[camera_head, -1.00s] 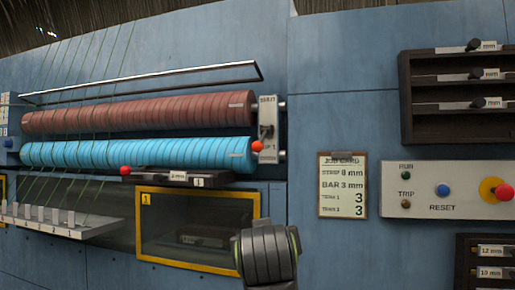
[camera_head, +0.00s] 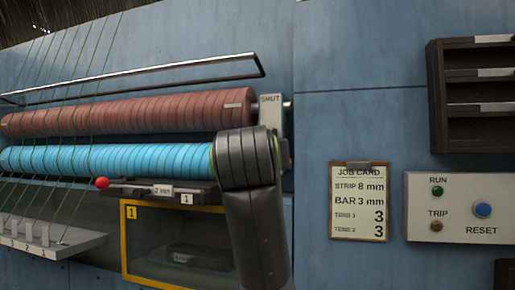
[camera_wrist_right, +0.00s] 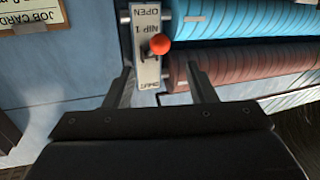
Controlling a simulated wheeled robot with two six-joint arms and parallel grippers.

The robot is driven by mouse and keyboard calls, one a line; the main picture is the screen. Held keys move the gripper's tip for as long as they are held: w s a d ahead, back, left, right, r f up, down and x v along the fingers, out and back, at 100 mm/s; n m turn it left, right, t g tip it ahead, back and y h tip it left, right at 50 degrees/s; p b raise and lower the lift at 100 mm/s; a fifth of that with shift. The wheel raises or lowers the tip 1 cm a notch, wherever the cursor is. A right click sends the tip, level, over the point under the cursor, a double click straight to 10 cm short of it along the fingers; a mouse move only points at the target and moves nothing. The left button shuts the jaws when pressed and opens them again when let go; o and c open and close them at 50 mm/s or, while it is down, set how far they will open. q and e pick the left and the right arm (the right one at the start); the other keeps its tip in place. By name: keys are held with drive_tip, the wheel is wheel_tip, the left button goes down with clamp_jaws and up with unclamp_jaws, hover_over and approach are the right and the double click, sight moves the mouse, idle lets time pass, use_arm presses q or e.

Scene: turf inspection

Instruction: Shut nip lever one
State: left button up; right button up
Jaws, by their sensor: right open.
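The nip 1 lever shows as an orange-red ball knob (camera_wrist_right: 160,44) on a pale plate (camera_wrist_right: 149,72) in the right wrist view, which is upside down. The plate reads OPEN at one end and SHUT at the other; the knob is between, slightly nearer OPEN. My right gripper (camera_wrist_right: 161,84) is open and empty, fingers on either side of the plate's SHUT end, apart from the knob. In the head view only the plate's SHUT end (camera_head: 271,110) shows; my right arm hides the knob. My left gripper is out of view.
Beside the plate are the brown roller (camera_head: 130,112) and blue roller (camera_head: 110,160), under a metal bar (camera_head: 130,77). Below are a red-knobbed gauge bar (camera_head: 150,189) and a yellow-framed window (camera_head: 127,250). A job card (camera_head: 359,203) and control panel (camera_head: 462,208) are right.

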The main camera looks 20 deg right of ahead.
drive_tip(key=p+x, duration=0.4)
drive_tip(key=x, duration=0.6)
drive_tip(key=shift+d, duration=0.1)
drive_tip(key=shift+w+d+f, duration=0.15)
drive_tip(key=shift+w+d, duration=0.1)
drive_tip(key=shift+w, duration=0.4)
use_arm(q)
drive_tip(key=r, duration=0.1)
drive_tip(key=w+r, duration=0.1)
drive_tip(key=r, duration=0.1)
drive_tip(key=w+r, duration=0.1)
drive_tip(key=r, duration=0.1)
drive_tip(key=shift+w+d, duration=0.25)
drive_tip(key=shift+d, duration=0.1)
use_arm(e)
drive_tip(key=shift+s, duration=0.1)
drive_tip(key=shift+a, duration=0.1)
drive_tip(key=shift+c, duration=0.9)
clamp_jaws()
